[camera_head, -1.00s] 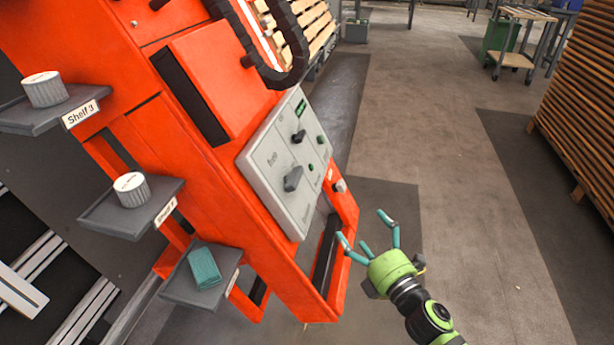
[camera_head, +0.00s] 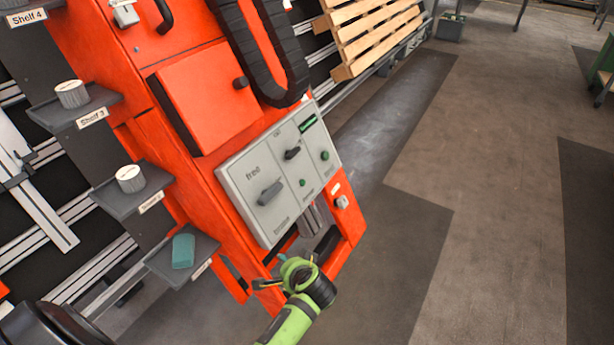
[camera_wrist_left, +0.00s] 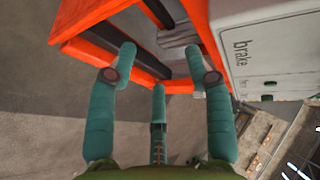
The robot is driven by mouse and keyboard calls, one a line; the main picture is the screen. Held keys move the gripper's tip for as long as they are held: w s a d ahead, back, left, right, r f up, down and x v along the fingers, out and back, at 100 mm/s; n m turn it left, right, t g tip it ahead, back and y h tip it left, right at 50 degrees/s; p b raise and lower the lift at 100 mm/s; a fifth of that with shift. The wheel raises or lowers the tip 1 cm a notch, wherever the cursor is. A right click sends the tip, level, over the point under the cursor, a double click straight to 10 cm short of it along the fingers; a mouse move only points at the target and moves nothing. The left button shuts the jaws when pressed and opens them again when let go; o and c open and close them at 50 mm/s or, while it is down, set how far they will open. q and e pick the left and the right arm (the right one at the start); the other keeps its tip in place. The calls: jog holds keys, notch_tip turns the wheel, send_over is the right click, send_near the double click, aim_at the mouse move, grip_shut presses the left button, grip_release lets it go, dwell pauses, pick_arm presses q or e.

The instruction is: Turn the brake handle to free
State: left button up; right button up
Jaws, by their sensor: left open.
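The brake handle (camera_head: 270,193) is a dark grey lever on the light grey control panel (camera_head: 240,190) of the orange gantry column. "Free" is printed above it, and another label is below it. It lies slanted across the panel; which label it points to I cannot tell. My left gripper (camera_head: 298,257) is below the panel's lower edge, apart from the handle. In the left wrist view its teal fingers (camera_wrist_left: 162,60) are spread and empty, facing the orange frame. The panel's "brake" label shows there at right, but the handle is not in that view. My right gripper is not in view.
Stepped shelves with white cylinders (camera_head: 130,178) and a teal block (camera_head: 183,250) stick out left of the column. The orange lower frame (camera_head: 352,225) is close to my gripper. A wooden pallet (camera_head: 375,35) is behind.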

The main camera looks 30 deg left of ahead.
aim_at(277, 194)
pick_arm(q)
jog(key=w+a+r+y+p, duration=0.1)
jog(key=w+r+y+p, duration=0.15)
jog(key=r, duration=0.65)
jog(key=w+a+r+y+p, duration=0.1)
jog(key=w+r, duration=0.3)
jog(key=r, duration=0.4)
jog(key=shift+t, duration=0.4)
jog(key=x, duration=0.7)
jog(key=shift+w+a+r, duration=0.1)
jog(key=shift+a+r, duration=0.15)
jog(key=shift+a, duration=0.05)
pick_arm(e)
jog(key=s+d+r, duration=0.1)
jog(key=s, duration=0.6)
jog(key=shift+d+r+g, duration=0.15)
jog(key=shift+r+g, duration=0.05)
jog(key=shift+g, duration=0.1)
pick_arm(q)
grip_shut()
